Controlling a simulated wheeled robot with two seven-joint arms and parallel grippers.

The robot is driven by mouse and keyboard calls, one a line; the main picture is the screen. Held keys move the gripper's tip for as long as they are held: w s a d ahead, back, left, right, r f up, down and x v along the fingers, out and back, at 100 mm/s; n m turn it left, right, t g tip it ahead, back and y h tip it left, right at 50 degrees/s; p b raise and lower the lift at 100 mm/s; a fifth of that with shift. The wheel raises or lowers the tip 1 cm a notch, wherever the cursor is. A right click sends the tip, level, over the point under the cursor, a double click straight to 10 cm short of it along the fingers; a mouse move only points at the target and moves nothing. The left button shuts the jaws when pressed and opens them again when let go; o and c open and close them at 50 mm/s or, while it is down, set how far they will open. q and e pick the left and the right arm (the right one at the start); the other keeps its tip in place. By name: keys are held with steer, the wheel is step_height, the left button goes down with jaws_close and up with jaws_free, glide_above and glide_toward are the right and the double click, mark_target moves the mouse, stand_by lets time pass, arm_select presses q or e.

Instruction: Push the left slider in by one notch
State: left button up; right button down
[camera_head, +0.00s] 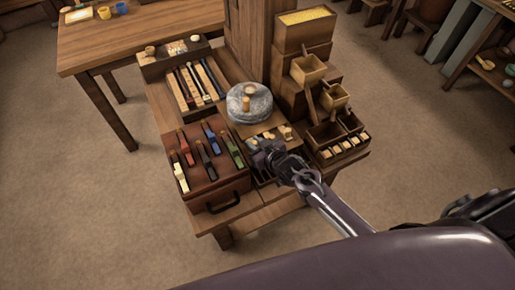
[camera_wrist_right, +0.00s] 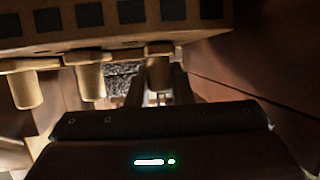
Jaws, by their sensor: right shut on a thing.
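A small wooden board (camera_head: 278,126) in front of the round stone carries three pale wooden slider knobs in a row. The left slider (camera_head: 252,143) is mostly covered by my right gripper (camera_head: 262,148). The middle slider (camera_head: 269,135) and the right slider (camera_head: 287,132) stand free beside it. The right wrist view seems upside down: the sliders appear as hanging pegs, with the left slider (camera_wrist_right: 158,72) at the right of the row, between my right gripper's fingers (camera_wrist_right: 159,94). The right gripper is shut on that slider. My left gripper is not in view.
The round grey stone (camera_head: 249,103) stands just behind the sliders. A brown box with coloured levers (camera_head: 215,190) is close on the left. Stepped wooden boxes and hoppers (camera_head: 309,70) rise on the right. Open floor (camera_head: 120,210) lies at the left.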

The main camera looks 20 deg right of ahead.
steer(key=c, duration=1.3)
jaws_free()
steer(key=shift+s, duration=0.15)
steer(key=v, duration=0.7)
steer(key=shift+s, duration=0.35)
steer(key=shift+d+r, duration=0.1)
steer(key=shift+r, duration=0.05)
